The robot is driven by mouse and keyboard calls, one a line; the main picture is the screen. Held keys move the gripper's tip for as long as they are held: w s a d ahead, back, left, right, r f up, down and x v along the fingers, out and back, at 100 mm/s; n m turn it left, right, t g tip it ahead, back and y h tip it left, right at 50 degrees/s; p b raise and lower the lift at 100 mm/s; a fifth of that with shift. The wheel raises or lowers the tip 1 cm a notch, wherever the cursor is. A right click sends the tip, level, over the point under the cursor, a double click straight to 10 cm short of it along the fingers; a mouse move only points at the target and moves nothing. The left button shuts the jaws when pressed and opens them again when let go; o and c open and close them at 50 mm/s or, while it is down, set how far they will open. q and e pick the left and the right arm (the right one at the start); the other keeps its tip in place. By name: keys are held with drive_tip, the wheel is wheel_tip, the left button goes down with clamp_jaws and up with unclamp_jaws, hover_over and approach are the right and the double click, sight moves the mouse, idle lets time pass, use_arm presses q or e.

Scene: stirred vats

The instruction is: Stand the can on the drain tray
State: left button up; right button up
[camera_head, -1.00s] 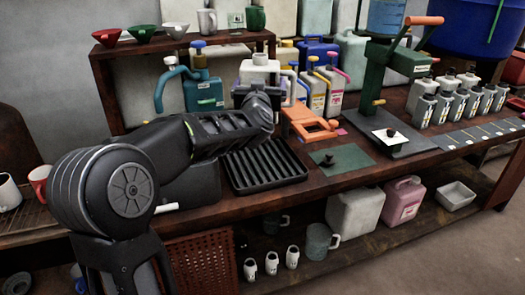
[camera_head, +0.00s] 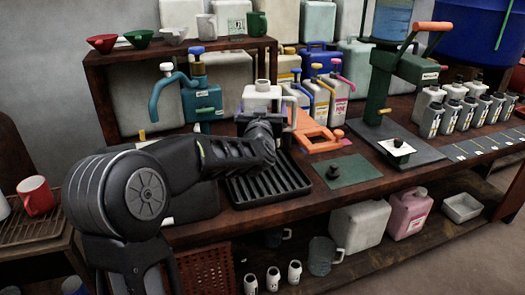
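The white can (camera_head: 262,98), with a neck on top and a pale handle at its right, is upright behind the end of my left arm. My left gripper (camera_head: 263,126) is at the can's near side and appears shut on it; its fingertips are mostly hidden by the wrist. The black ribbed drain tray (camera_head: 272,187) lies on the bench just in front of and below the can. My forearm covers the tray's left and back parts. The can's base is hidden, so I cannot tell its height above the tray. My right gripper is not in view.
An orange stand (camera_head: 317,138) and several pump bottles stand behind right. A green mat (camera_head: 347,171) with a dark knob lies right of the tray; a green press (camera_head: 388,85) stands beyond.

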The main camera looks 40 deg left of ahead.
use_arm(q)
wheel_tip(320, 180, down, 6)
drive_tip(key=shift+f+b, duration=0.25)
drive_tip(key=shift+b, duration=0.25)
drive_tip(key=shift+f+b, duration=0.5)
drive_tip(key=shift+f, duration=1.75)
drive_tip(key=shift+f, duration=0.2)
drive_tip(key=o, duration=1.1)
drive_tip(key=shift+r, duration=0.15)
